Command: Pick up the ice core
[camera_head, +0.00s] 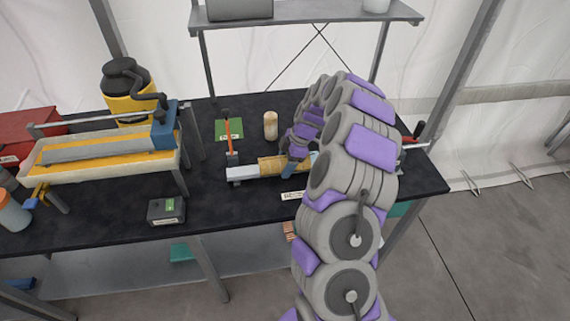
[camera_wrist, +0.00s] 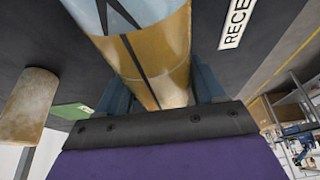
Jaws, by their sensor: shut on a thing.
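The ice core (camera_head: 270,166) is a lying cylinder with an amber-brown body and a pale blue part. In the head view it lies along a pale holder (camera_head: 243,174) on the black bench. In the wrist view the core (camera_wrist: 150,50) shows amber and pale blue bands with dark stripes. My gripper (camera_head: 290,168) reaches down onto it from the right. Its blue fingers (camera_wrist: 162,88) are on either side of the core, shut on it. My gripper and arm hide the core's right part in the head view. I cannot tell whether it is clear of the holder.
A tan cylinder (camera_head: 270,125) stands upright behind the core. A green card (camera_head: 229,129) and an orange upright rod (camera_head: 230,150) are left of it. A tray machine (camera_head: 105,165) and a small dark box (camera_head: 166,210) stand further left. A grey shelf (camera_head: 300,14) is above.

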